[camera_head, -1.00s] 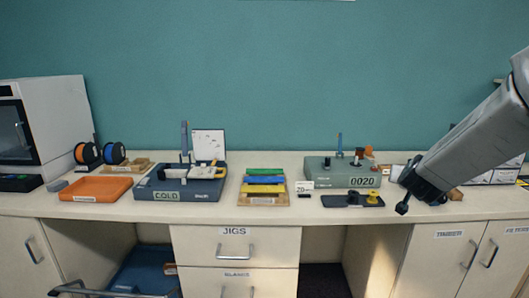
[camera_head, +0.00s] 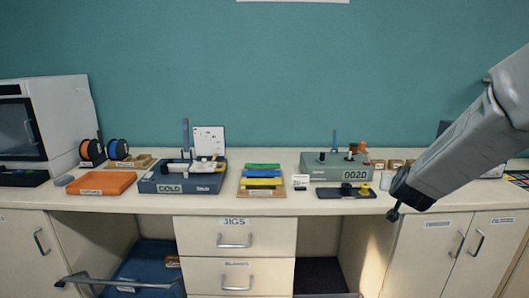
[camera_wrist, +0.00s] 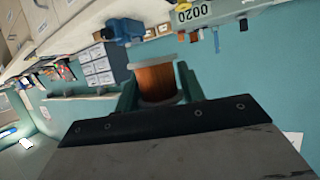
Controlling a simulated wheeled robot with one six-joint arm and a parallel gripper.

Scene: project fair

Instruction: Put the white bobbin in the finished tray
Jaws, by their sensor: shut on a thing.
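In the wrist view my gripper (camera_wrist: 160,88) is shut on a bobbin (camera_wrist: 157,82) with pale end flanges and a copper-brown winding. The bobbin is held between the green fingers, clear of the bench. In the head view my gripper end (camera_head: 396,208) is low at the right, by the bench's front edge; the fingers and bobbin cannot be made out there. An orange tray (camera_head: 102,184) with a small label, too small to read, lies at the left of the bench, far from my gripper. It looks empty.
Between tray and gripper stand the COLD fixture (camera_head: 182,187), a rack of coloured strips (camera_head: 261,191), a dark plate (camera_head: 340,192) and the grey 0020 device (camera_head: 325,172). Two spools (camera_head: 118,149) and a white machine (camera_head: 62,118) stand behind and left of the tray.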

